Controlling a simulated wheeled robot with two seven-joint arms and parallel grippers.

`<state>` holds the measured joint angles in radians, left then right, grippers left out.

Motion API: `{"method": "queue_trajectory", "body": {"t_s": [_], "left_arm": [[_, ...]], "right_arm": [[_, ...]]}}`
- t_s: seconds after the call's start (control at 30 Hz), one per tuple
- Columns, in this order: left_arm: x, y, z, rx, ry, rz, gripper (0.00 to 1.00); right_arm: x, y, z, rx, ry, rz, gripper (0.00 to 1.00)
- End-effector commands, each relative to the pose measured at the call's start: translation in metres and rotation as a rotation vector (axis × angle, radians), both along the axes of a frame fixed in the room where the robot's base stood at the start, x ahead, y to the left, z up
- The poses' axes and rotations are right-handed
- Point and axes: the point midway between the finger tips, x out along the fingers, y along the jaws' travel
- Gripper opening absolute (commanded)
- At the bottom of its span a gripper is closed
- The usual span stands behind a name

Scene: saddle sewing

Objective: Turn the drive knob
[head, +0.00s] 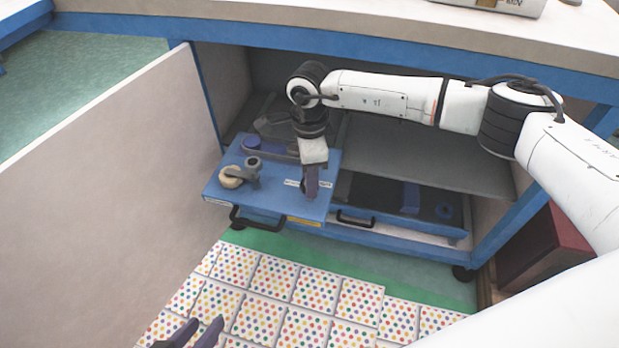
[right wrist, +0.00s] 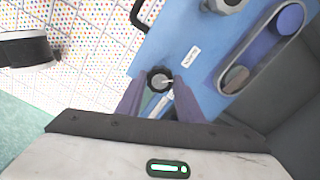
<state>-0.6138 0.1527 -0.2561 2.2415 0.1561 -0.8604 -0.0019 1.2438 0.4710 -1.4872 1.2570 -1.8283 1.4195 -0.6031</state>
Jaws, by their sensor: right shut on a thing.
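The drive knob (right wrist: 159,78) is a small black round knob with a pale mark, standing on the blue panel (head: 222,195) of a pulled-out drawer. My right gripper (right wrist: 158,88) has one finger on each side of it and is shut on it. In the head view the right gripper (head: 311,190) points down at the right part of the panel and hides the knob. My left gripper (head: 203,326) shows only as two dark purple fingertips at the bottom edge, apart and with nothing between them.
A grey crank with a cream handle (head: 232,177) and a belt loop with a dark blue pulley (head: 253,145) sit on the panel. A second drawer (head: 400,222) lies to its right. A grey partition (head: 100,210) stands at the left. Dotted tiles (head: 290,300) cover the floor.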

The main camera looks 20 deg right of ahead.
Motion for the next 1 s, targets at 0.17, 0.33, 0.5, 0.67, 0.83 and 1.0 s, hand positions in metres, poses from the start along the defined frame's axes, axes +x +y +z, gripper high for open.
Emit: {"method": "queue_trajectory", "body": {"t_s": [0.17, 0.33, 0.5, 0.67, 0.83, 1.0], "left_arm": [[0.0000, -0.0022, -0.0007, 0.002, 0.004, -0.013, 0.31], [0.0000, -0.0049, -0.0005, -0.001, 0.008, -0.021, 0.31], [0.0018, -0.0057, -0.0005, -0.001, 0.010, -0.026, 0.31], [0.0031, -0.0057, -0.0003, 0.001, 0.010, -0.028, 0.31], [0.0031, -0.0057, -0.0003, 0.000, 0.011, -0.027, 0.31], [0.0033, -0.0060, -0.0002, -0.002, 0.011, -0.024, 0.31]], "right_arm": [[0.0013, 0.0001, 0.0009, 0.001, -0.004, 0.128, 0.11], [0.0013, 0.0002, 0.0013, 0.001, -0.004, 0.216, 0.11], [0.0012, 0.0004, 0.0016, 0.002, -0.003, 0.270, 0.11], [0.0010, 0.0005, 0.0018, 0.002, -0.003, 0.293, 0.11], [0.0010, 0.0006, 0.0019, 0.002, -0.003, 0.298, 0.11], [0.0010, 0.0006, 0.0019, 0.003, -0.003, 0.297, 0.11]]}}
